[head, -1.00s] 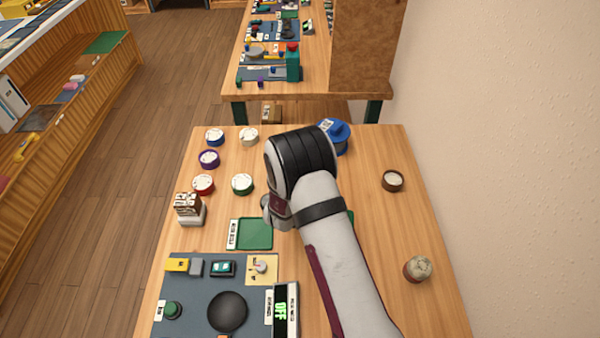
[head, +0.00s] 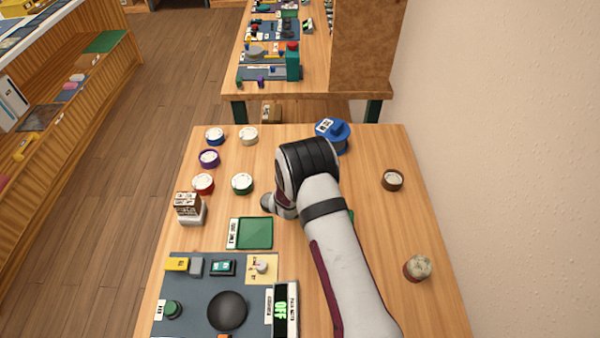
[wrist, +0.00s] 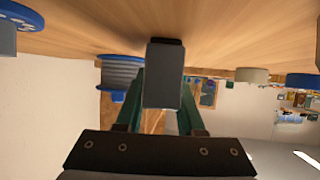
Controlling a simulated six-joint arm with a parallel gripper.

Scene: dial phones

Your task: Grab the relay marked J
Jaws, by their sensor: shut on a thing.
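In the wrist view my gripper (wrist: 163,95) has its two green fingers closed on a dark grey block (wrist: 164,70). The block is held close to the wooden table surface; whether it touches the table I cannot tell. No letter J is readable on the side I see. No other relay with a readable J is visible.
A blue spool (head: 333,136) stands behind my arm. Several coloured round discs (head: 242,184) lie at the back left. A green tray (head: 256,234) and a grey device panel (head: 190,290) are in front. A brown cup (head: 392,180) and a round pot (head: 417,268) stand right.

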